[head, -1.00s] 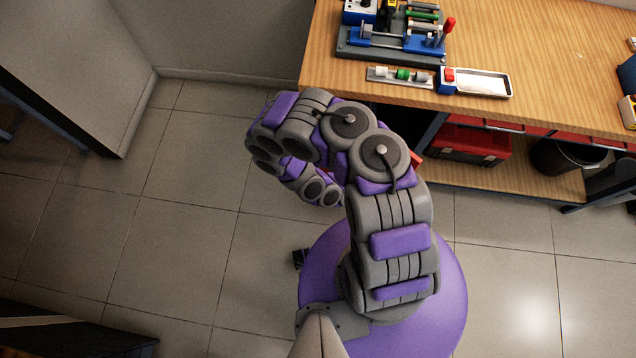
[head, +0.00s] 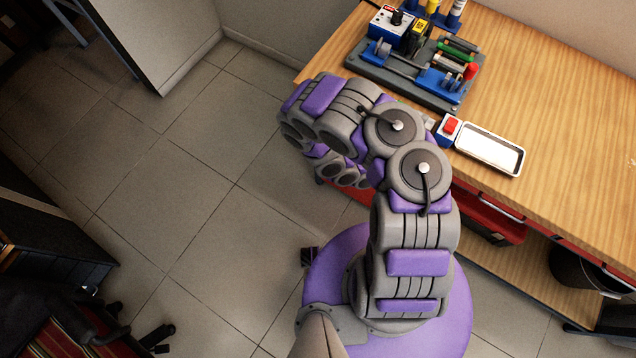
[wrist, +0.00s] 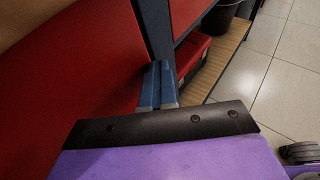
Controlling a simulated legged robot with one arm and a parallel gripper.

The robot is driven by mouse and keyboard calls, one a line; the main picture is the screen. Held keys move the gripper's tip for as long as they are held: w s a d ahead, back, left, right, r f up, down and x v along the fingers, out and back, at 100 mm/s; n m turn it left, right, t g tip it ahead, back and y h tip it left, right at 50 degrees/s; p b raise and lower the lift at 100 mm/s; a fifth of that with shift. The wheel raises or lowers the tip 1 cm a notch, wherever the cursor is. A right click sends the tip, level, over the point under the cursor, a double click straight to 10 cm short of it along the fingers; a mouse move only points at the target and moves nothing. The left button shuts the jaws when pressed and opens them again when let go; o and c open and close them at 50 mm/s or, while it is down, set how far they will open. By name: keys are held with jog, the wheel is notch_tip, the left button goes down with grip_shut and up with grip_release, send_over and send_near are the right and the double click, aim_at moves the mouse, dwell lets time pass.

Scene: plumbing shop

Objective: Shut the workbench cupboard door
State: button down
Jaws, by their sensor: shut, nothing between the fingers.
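The workbench (head: 560,125) stands at the right in the head view. A red panel, which looks like the cupboard door (head: 345,212), shows as a small patch below its front edge, mostly hidden by my arm. In the wrist view a broad red face, apparently the same door (wrist: 75,80), fills the left side beside a dark upright post (wrist: 156,32). My gripper (wrist: 158,72) is shut and empty, its blue fingers pointing at the post and the door's edge. I cannot tell whether they touch, or whether the door is fully flush. The head view hides my gripper behind my arm.
A red toolbox (wrist: 194,55) and a dark bin (wrist: 222,20) stand at the bench's lower shelf (wrist: 222,62). A vise fixture (head: 410,75) and a white tray (head: 490,148) sit on the bench top. Tiled floor (head: 190,200) is clear at left; a dark chair (head: 80,330) stands lower left.

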jog(key=shift+w+a+r+n+t, duration=0.25)
jog(key=shift+w+a, duration=0.15)
jog(key=shift+a, duration=0.1)
jog(key=shift+w+a+r+n+t, duration=0.15)
jog(key=shift+w+a+t, duration=0.1)
jog(key=shift+w+a, duration=0.15)
jog(key=shift+s+d, duration=0.2)
jog(key=shift+s, duration=0.05)
